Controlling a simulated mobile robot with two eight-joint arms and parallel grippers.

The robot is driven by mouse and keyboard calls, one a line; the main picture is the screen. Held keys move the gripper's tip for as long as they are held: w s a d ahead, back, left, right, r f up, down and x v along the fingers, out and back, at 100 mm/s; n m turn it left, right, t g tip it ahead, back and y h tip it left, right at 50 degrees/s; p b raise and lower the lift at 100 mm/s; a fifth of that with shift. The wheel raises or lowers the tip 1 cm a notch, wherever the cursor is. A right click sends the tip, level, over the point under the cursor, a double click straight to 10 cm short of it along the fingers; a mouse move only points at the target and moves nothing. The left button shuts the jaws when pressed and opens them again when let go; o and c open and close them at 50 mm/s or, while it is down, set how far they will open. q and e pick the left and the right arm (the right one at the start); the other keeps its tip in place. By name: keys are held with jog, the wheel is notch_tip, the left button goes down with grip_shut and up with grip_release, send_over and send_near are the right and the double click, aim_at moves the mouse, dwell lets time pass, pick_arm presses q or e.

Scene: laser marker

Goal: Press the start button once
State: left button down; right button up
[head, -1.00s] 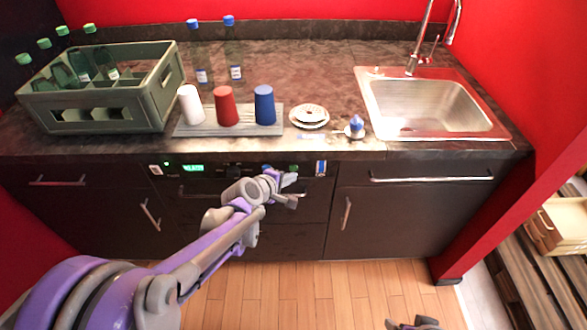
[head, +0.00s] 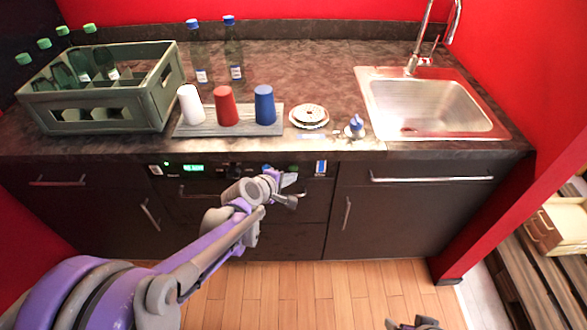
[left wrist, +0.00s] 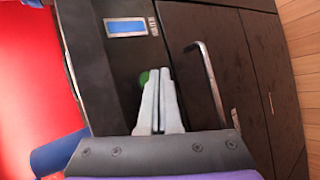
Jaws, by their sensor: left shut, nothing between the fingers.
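A green round button (left wrist: 143,77) shows on the dark front panel in the left wrist view, partly hidden behind my fingertips. It cannot be told whether the tips touch it. My left gripper (left wrist: 163,72) is shut and empty, with its tips at the button's edge. In the head view the left gripper (head: 292,190) is in front of the panel below the counter edge. The panel has a lit green display (head: 193,168) at left and a small blue-white label or screen (head: 321,168) at right. Grey tips at the bottom edge look like my right gripper (head: 413,324), mostly out of frame.
On the counter stand a green bottle crate (head: 110,118), two bottles, a board with white, red and blue cups (head: 264,105), a round disc (head: 309,115) and a small blue-topped item (head: 355,126). A sink (head: 440,105) is at right. Drawer handles (head: 432,177) jut out beside the panel.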

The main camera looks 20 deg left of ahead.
pick_arm(q)
jog(key=shift+w, duration=0.1)
jog(key=shift+w+a, duration=0.1)
jog(key=shift+w, duration=0.25)
jog(key=shift+w+a, duration=0.1)
jog(key=shift+w, duration=0.25)
dwell(0.6)
jog(key=shift+s, duration=0.2)
jog(key=shift+s+d, duration=0.2)
jog(key=shift+s, duration=0.4)
jog(key=s, duration=0.2)
jog(key=s+d, duration=0.1)
jog(key=s, duration=0.1)
jog(key=shift+s+d, duration=0.2)
jog(key=shift+s, duration=0.2)
jog(key=shift+r, duration=0.1)
dwell(0.7)
